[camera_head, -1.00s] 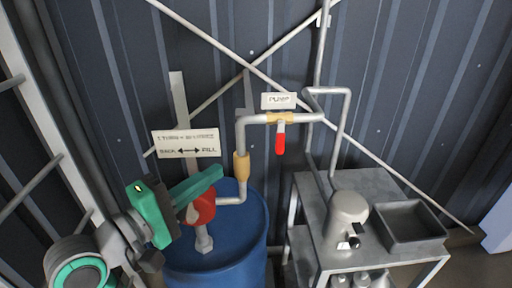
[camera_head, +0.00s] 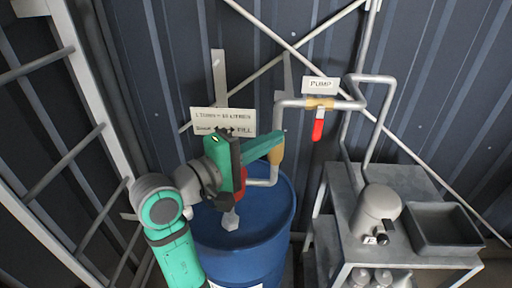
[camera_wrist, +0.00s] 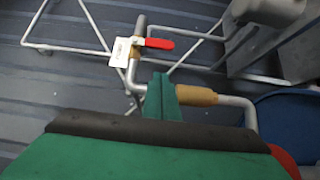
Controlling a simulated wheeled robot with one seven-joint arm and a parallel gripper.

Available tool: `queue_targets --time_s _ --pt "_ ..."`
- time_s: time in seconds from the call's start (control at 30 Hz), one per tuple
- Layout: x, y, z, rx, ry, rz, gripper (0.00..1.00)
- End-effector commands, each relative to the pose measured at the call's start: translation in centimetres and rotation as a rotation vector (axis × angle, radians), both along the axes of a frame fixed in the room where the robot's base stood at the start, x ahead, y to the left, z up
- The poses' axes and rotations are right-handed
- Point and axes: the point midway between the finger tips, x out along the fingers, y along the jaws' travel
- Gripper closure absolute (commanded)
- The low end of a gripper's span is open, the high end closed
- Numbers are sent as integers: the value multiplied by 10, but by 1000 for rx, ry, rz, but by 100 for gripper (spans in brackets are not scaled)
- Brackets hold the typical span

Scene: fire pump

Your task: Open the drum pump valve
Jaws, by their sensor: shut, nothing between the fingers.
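The pump valve has a red lever handle (camera_head: 318,130) hanging straight down from a brass-coloured body (camera_head: 320,103) on the horizontal grey pipe. A white "PUMP" label (camera_head: 320,85) is above it. In the wrist view the red handle (camera_wrist: 160,43) sticks out to the right of the pipe, beyond my fingertips. My green gripper (camera_head: 281,141) is shut and empty, pointing right, left of the handle and slightly lower in the picture, apart from it. The closed fingers also show in the wrist view (camera_wrist: 164,100). The blue drum (camera_head: 275,225) stands below; my arm partly hides its red pump (camera_head: 240,185).
A sign (camera_head: 207,118) is partly behind my gripper. Pipes and braces cross the corrugated wall. A railing (camera_head: 70,130) is at the left.

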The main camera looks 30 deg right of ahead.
Motion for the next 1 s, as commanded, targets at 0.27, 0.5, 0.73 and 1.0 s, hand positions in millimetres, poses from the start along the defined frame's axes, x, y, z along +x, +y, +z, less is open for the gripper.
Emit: queue_targets --time_s 0.27,0.5,0.73,1.0 --pt "-3 -44 0 0 -1 -1 100" --pt "-13 -59 0 0 0 2 100" --pt "-14 -61 0 0 0 2 100" --pt "-13 -62 0 -6 5 1 100"
